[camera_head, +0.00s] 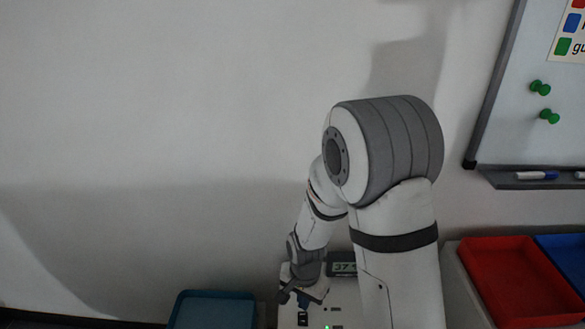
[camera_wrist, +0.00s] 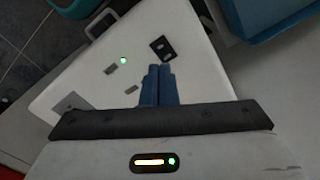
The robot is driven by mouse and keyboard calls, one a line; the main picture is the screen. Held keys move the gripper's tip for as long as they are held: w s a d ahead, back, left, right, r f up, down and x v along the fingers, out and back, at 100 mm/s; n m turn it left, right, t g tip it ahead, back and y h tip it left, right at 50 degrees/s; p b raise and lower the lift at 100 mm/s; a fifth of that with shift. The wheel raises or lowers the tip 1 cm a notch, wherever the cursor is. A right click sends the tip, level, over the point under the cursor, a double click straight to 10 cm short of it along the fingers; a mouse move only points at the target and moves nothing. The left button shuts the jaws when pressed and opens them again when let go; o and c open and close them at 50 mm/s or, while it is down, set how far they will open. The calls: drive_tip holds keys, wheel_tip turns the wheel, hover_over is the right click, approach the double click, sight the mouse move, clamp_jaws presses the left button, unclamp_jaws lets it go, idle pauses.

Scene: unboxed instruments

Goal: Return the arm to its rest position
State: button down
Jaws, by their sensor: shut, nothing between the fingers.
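My gripper (camera_wrist: 159,84) shows in the wrist view with its two blue fingers together and nothing between them. It is over the white top of an instrument (camera_wrist: 90,78) with a lit green light, a dark socket plate and small grey parts. In the head view my arm bends down to the instrument (camera_head: 345,296), and my gripper (camera_head: 293,297) is low, over or beside its left part. I cannot tell whether the fingertips touch it. A small display (camera_head: 343,268) on the instrument is partly hidden by my arm.
A blue tray (camera_head: 213,310) stands left of the instrument. A red tray (camera_head: 518,280) and another blue tray (camera_head: 566,250) are at the right. A whiteboard (camera_head: 530,120) with green pins and a marker ledge hangs on the right wall. The wall at left is bare.

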drive_tip(key=s+d+r+n+t+p, duration=0.1)
drive_tip(key=s+d+r+n+p, duration=0.1)
drive_tip(key=r, duration=0.8)
drive_tip(key=s+d+r+n+p, duration=0.2)
drive_tip(key=s+d+r, duration=0.3)
drive_tip(key=r, duration=0.4)
drive_tip(key=s+d+r+n+t+p, duration=0.1)
drive_tip(key=s+d+r, duration=0.3)
drive_tip(key=r, duration=0.6)
drive_tip(key=shift+s+d+r+n+t+p, duration=0.2)
drive_tip(key=shift+s+r+n+t+p, duration=0.15)
drive_tip(key=shift+s+n+p, duration=0.35)
